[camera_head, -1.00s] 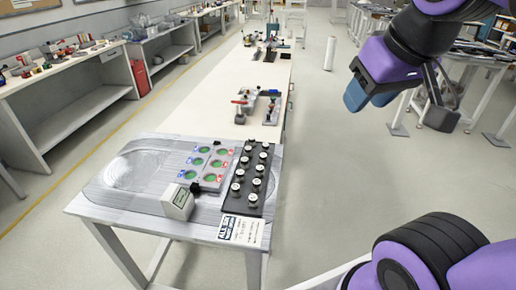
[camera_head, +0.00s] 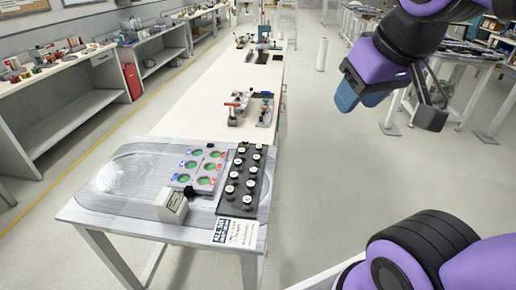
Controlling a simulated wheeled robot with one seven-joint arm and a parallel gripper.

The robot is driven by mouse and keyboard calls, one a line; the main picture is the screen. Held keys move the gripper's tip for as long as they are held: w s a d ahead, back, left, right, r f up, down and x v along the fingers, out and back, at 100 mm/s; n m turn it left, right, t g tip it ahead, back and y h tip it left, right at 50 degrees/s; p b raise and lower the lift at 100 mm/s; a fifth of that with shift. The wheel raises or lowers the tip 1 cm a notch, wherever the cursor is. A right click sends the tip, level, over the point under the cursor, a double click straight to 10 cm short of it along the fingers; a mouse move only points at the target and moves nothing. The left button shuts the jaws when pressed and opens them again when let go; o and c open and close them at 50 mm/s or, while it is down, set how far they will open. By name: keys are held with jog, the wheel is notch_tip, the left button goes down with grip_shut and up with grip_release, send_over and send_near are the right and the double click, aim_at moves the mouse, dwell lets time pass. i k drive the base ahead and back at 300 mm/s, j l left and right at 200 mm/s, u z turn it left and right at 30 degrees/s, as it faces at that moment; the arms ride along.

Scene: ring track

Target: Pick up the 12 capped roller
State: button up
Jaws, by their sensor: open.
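Several white-capped rollers stand on a dark strip-shaped holder (camera_head: 238,205) on the right part of a small table; one of them, a capped roller (camera_head: 249,183), stands in its right row. The labels are too small to read, so I cannot tell which is the 12 capped roller. My gripper (camera_head: 388,108) is open and empty, high at the upper right, well to the right of the table and apart from everything on it.
The grey table (camera_head: 105,211) also carries a panel with green round wells (camera_head: 203,169), a small white display box (camera_head: 172,203) and a printed label card (camera_head: 236,232). A long white bench (camera_head: 195,110) with tools stands behind. A white cylinder (camera_head: 321,54) stands on the floor.

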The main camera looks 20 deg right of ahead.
aim_at(244, 143)
jog(key=u, duration=0.7)
jog(key=l+u, duration=1.15)
jog(key=l, duration=0.2)
jog(key=k+l+u, duration=0.1)
jog(key=l+u, duration=0.3)
jog(key=k+l, duration=0.15)
jog(key=l, duration=0.25)
jog(key=k+l+u, duration=0.1)
jog(key=l, duration=0.3)
jog(key=k+l, duration=0.2)
jog(key=l, duration=0.2)
jog(key=k+l+u, duration=0.1)
jog(key=l, duration=0.3)
jog(key=k+l, duration=0.2)
jog(key=l, duration=0.2)
jog(key=k+l+u, duration=0.1)
jog(key=l, duration=0.3)
jog(key=k, duration=0.1)
